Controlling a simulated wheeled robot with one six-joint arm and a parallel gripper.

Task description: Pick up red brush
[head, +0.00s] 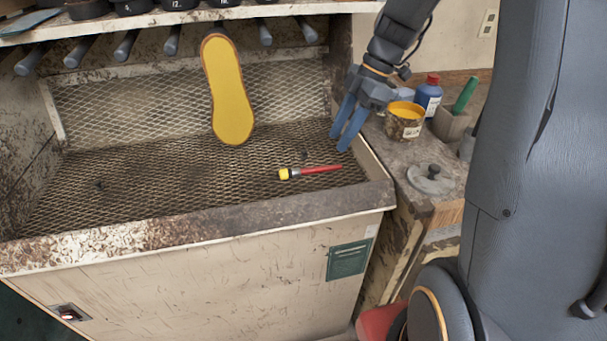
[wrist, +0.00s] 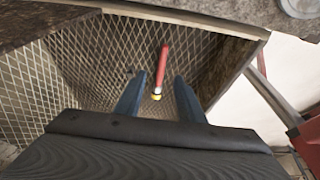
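The red brush (head: 318,169) lies on the mesh floor of the work bay. It has a red handle and a yellow tip at its left end. In the wrist view the red brush (wrist: 163,68) shows beyond and between the fingers, yellow tip toward me. My gripper (head: 347,141) is above the right side of the bay, up and to the right of the brush, pointing down. It is open and empty; both blue fingers also show apart in the wrist view (wrist: 157,84).
A yellow shoe sole (head: 230,95) hangs over the mesh, left of the brush. A yellow-topped tin (head: 405,120), a blue bottle (head: 428,94) and a round lid (head: 431,178) sit on the bench at right. The bay's front rim (head: 200,228) is raised.

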